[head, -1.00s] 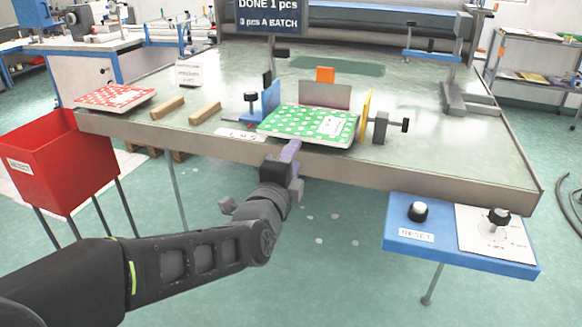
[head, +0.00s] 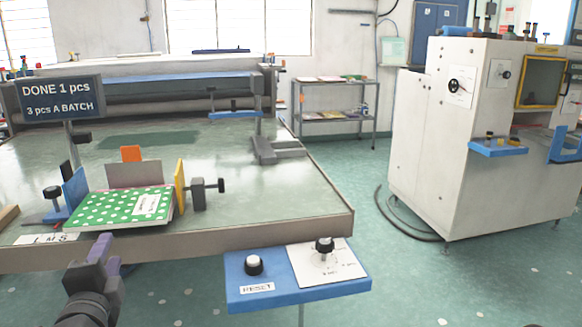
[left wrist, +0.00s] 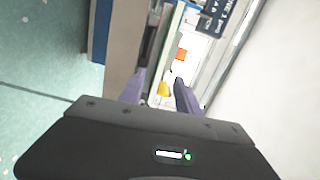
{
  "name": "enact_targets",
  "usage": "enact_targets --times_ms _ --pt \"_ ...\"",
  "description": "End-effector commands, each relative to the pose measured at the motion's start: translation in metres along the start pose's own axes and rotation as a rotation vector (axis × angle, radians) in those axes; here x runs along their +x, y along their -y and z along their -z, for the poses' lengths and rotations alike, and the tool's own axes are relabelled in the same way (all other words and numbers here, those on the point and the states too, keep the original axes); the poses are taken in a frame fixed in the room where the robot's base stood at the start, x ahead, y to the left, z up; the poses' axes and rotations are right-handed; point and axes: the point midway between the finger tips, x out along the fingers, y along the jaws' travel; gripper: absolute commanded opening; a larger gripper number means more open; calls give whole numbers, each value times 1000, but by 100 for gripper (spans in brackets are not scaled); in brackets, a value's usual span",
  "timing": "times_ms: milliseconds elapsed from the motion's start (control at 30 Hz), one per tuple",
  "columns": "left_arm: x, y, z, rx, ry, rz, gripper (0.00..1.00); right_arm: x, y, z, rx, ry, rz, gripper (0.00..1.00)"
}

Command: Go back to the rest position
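My left gripper (head: 107,252) is at the lower left of the head view, in front of the table's front edge, just below the green polka-dot booklet (head: 120,208). In the left wrist view its two purple fingers (left wrist: 162,88) stand apart with nothing visibly held between them. The booklet lies in a fixture on the table, between a blue stop (head: 74,188) and a yellow plate (head: 179,186), with a grey plate behind it. My right gripper is not in view.
The table (head: 225,165) bears a sign (head: 60,98) reading DONE 1 pcs. A blue panel (head: 270,292) with a RESET button and a knob sits at its front right. A white machine (head: 430,150) stands right, beyond open floor; a shelf (head: 335,108) stands behind.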

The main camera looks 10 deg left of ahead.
Motion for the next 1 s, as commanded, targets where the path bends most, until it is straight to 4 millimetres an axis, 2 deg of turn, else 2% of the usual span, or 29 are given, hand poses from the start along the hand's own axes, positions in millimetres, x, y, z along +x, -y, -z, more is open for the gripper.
enact_targets --times_ms 200,267,367,467,500,567,600,667,700,767,800,867,900,1000 --pt "0 -6 3 -350 -7 -31 40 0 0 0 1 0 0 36" --pt "3 -18 6 -497 -7 -68 40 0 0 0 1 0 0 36" --pt "14 -61 24 -771 7 -202 40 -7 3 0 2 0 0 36" --pt "18 -125 54 -1054 71 -406 40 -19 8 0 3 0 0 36" --pt "15 -152 68 -1151 110 -491 40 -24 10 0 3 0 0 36" --pt "6 -194 88 -1277 185 -618 40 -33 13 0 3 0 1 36" --pt "-4 -222 102 -1347 244 -703 40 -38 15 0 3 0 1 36" --pt "-24 -262 122 -1430 343 -827 40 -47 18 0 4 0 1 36" --pt "-41 -288 135 -1469 413 -906 40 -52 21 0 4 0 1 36" --pt "-72 -323 153 -1503 522 -1022 40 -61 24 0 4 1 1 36" --pt "-94 -345 163 -1511 593 -1093 40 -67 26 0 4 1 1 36" --pt "-132 -374 176 -1496 692 -1198 40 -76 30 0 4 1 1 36" --pt "-158 -390 183 -1472 747 -1262 40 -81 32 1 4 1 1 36" --pt "-218 -419 195 -1375 833 -1400 40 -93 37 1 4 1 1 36"
